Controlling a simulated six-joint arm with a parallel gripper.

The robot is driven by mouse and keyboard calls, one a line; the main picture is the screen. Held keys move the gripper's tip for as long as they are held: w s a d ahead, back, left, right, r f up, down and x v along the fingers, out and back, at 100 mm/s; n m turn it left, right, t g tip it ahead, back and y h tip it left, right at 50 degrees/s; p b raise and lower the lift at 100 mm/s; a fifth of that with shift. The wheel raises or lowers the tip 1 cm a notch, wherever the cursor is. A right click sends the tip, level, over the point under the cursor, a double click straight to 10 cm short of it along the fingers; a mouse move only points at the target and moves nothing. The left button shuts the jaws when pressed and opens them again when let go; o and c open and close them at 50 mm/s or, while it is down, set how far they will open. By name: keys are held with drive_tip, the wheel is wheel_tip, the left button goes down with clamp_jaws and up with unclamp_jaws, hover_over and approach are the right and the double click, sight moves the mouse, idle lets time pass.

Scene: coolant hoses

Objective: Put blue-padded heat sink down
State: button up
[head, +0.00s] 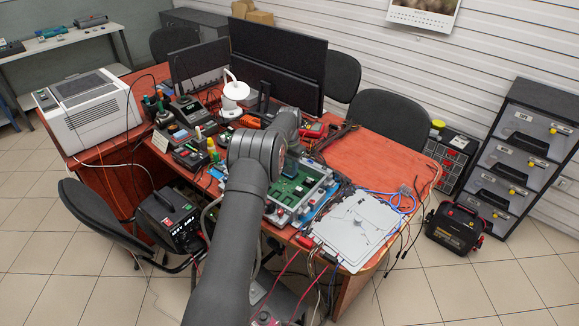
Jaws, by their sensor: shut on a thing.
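A green circuit board (283,190) lies in an open grey housing on the red table, just right of my arm. A small dark block with a bluish face (290,168) shows at the board's far end, close to my wrist. I cannot tell whether it is the blue-padded heat sink, or whether it is held or resting. My arm reaches up from the bottom and bends over the table. Its links hide my gripper, so I cannot make out the fingers.
A silver-grey cover plate (358,228) lies right of the board, with blue cables (402,200) beside it. Monitors (277,65) and a white lamp (234,92) stand behind. Tools and meters crowd the left. The table's far right (385,158) is mostly clear.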

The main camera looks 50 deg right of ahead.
sight(289, 168)
drive_tip(key=shift+f, duration=0.3)
drive_tip(key=o, duration=0.9)
drive_tip(key=shift+o, duration=0.2)
wheel_tip(289, 168, up, 13)
drive_tip(key=shift+f, duration=0.15)
